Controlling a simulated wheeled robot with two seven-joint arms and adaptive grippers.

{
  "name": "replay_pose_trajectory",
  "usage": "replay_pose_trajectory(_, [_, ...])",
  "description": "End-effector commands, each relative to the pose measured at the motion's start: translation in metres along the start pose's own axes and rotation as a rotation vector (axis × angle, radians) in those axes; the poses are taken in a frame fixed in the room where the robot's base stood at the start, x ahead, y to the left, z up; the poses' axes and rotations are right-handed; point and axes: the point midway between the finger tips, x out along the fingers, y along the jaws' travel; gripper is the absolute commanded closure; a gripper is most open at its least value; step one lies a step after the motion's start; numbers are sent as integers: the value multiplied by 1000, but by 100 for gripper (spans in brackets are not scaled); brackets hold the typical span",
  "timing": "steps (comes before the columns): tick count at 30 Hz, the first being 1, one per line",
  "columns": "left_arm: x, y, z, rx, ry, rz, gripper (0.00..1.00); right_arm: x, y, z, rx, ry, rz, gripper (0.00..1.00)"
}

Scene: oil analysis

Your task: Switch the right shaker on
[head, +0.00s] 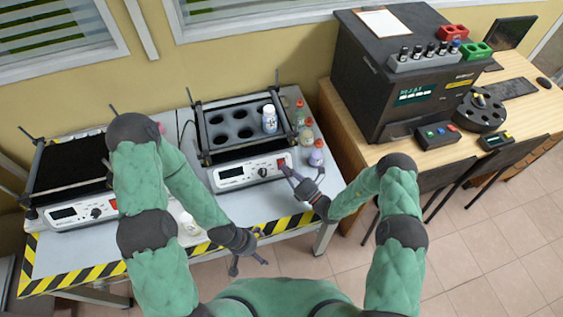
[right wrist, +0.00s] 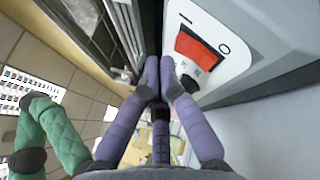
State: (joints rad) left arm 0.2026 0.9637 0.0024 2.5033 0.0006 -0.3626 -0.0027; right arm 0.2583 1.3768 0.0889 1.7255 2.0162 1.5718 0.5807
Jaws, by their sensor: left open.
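The right shaker (head: 228,178) stands on the left table with a white front panel, a dark display and a knob. Its red rocker switch (head: 281,162) is at the panel's right end. In the right wrist view, the red switch (right wrist: 202,48) sits between an I and an O mark; I cannot tell its position. My right gripper (head: 294,175) is just in front of the panel's right end. In the right wrist view, its purple fingertips (right wrist: 160,75) are together, empty, beside the switch; contact is unclear. My left gripper (head: 252,267) is open and empty before the table's front edge.
A left shaker (head: 62,215) stands partly behind my left arm. A white bottle (head: 269,120) stands in the right shaker's rack. Several small bottles (head: 306,137) stand right of it. Another white bottle (head: 189,224) is near the front edge. A dark machine (head: 375,85) occupies the wooden table.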

Motion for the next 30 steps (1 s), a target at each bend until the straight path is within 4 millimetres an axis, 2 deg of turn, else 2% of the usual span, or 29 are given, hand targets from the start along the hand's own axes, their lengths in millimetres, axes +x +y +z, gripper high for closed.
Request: replay_pose_trajectory(30, [5, -2, 0, 0, 0, 0, 0, 6, -6, 0, 0, 0, 0, 100])
